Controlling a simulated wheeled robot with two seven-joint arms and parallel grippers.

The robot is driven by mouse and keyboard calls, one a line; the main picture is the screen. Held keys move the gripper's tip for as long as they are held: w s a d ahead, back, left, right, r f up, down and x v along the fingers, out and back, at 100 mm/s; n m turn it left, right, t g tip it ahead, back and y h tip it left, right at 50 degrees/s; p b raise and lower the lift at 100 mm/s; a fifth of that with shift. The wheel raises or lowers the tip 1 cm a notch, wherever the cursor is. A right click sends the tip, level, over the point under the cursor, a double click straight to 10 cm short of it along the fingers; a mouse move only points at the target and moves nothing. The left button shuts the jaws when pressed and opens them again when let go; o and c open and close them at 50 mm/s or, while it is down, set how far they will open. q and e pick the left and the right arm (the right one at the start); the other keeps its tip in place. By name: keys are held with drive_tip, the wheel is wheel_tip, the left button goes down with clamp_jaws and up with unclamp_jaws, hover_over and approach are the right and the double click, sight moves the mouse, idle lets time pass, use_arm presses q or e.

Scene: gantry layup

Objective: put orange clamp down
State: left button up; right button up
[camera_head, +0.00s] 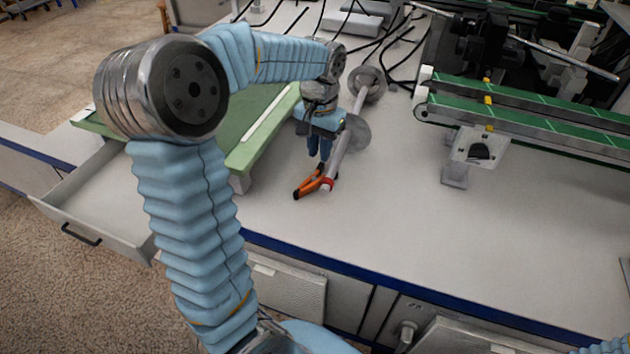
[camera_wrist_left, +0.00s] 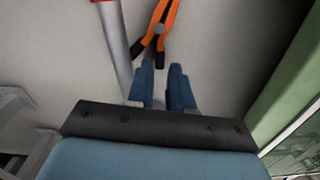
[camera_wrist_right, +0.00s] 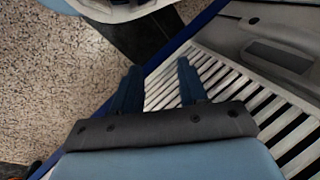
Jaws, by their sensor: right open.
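The orange clamp (camera_head: 308,186) has orange handles and black ends and appears to lie on the white table, near the front edge. My left gripper (camera_head: 319,156) points down just above and behind it. In the left wrist view, the clamp (camera_wrist_left: 162,28) is just beyond the fingertips of my left gripper (camera_wrist_left: 163,66). The fingers are apart with a gap between them, and a black end of the clamp shows close to the tips. My right gripper (camera_wrist_right: 159,66) is open and empty in the right wrist view.
A grey bar with round discs (camera_head: 356,134) and a red end lies right beside the clamp. A green board (camera_head: 245,150) is to the left, above an open drawer (camera_head: 105,215). A green conveyor (camera_head: 520,118) stands at right. The table's front middle is clear.

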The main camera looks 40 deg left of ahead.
sight(320, 167)
use_arm(q)
wheel_tip(320, 167, down, 5)
drive_tip(key=shift+w+a+f, duration=0.1)
drive_tip(key=shift+w, duration=0.05)
clamp_jaws()
drive_tip(key=shift+r, duration=0.25)
idle(0.4)
